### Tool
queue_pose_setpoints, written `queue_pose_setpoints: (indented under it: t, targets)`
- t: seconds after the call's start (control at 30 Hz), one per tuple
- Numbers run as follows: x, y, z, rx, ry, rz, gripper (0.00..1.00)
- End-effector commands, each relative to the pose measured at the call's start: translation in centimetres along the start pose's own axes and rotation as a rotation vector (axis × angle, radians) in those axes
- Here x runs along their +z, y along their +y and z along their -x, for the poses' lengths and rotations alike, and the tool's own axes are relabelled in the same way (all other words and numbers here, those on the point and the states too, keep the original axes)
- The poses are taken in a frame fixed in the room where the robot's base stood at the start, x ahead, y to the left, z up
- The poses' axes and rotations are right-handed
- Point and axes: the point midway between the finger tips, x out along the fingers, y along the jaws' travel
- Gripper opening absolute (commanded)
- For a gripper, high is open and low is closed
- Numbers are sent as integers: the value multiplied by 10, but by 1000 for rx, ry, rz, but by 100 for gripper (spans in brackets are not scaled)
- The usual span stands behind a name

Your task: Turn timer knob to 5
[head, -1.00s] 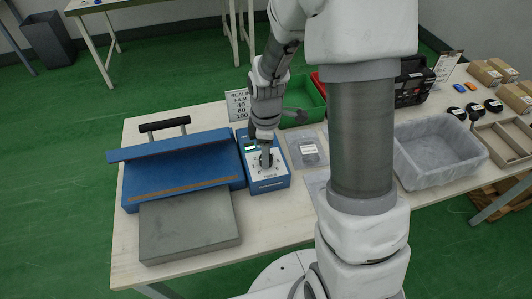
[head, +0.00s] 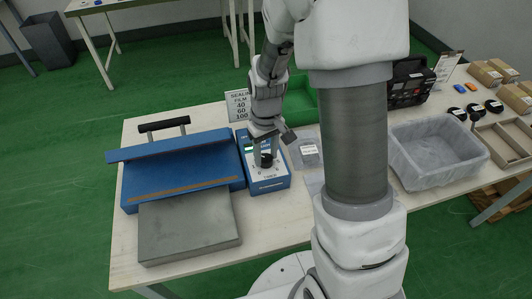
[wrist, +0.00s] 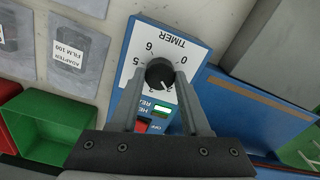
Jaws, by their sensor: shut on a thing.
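The blue timer box (head: 268,185) with a white dial face stands on the table. Its round black timer knob (wrist: 159,73) shows in the wrist view, where the dial is upside down with 0, 5 and 6 readable and the word TIMER at the top. A small white mark on the knob's lower edge points towards the lower numbers, partly hidden and too small to read surely. My gripper (wrist: 158,80) is shut on the knob, one finger at each side. In the head view my gripper (head: 265,157) reaches down onto the dial.
The blue sealer (head: 180,170) with its grey plate (head: 188,228) stands close left of the box. A green bin (head: 300,103), flat film packs (head: 307,152) and a clear grey tub (head: 436,150) lie behind and right.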

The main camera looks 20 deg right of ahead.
Motion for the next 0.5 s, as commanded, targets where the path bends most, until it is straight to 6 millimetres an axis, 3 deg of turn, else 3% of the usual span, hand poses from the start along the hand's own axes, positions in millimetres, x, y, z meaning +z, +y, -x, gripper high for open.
queue_pose_setpoints:
  t: [0.5]
  targets:
    - [-1, 0, 2, 0, 2, -488, 0]
